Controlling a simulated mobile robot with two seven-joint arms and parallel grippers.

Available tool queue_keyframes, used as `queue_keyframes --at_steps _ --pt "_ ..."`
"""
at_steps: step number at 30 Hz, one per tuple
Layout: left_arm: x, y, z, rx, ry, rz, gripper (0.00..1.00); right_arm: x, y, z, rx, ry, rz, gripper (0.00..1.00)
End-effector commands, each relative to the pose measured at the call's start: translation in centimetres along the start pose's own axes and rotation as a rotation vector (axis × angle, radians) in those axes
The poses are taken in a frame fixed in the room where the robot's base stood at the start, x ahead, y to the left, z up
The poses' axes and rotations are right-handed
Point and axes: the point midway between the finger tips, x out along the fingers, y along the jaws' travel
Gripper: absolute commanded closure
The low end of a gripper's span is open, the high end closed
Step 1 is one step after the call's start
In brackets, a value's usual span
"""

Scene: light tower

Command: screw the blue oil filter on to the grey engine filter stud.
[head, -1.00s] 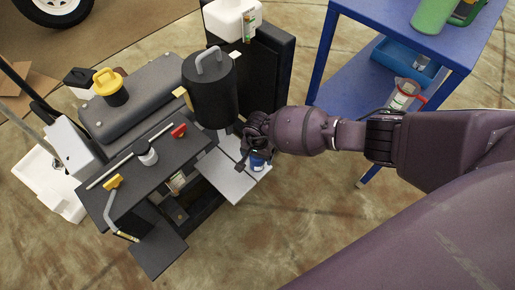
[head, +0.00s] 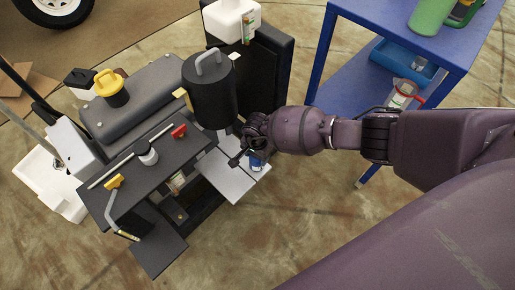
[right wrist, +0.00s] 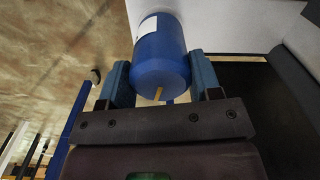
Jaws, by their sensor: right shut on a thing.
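The blue oil filter (head: 257,161) is mostly hidden by my right gripper in the head view, beside the dark engine's grey side plate. In the right wrist view the filter (right wrist: 161,58) is a blue cylinder with a white label and a small yellow mark, between the two blue fingers of my right gripper (right wrist: 161,80). That gripper is shut on it. A pale grey surface lies just beyond the filter. The grey filter stud cannot be made out, so I cannot tell whether the filter touches it. My left gripper is not in view.
The engine (head: 139,154) carries a yellow cap (head: 108,82), a red knob (head: 179,131) and a black canister with a handle (head: 211,96). A blue cart (head: 341,84) with a blue bin (head: 398,58) stands at the back right. Open floor lies in front.

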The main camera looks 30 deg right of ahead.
Motion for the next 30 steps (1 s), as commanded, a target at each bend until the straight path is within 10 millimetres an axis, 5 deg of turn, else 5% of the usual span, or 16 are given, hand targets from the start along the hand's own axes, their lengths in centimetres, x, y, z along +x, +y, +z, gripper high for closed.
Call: queue_keyframes --at_steps 6,19,30 --pt "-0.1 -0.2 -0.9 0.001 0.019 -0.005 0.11 -0.2 -0.2 0.0 0.193 0.000 -0.005 0.75" --pt "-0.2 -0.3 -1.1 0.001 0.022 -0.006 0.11 0.0 -0.1 0.0 0.252 0.000 -0.004 0.75" --pt "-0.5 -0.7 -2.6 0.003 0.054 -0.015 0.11 0.0 -0.1 0.0 0.624 0.000 -0.005 0.75"
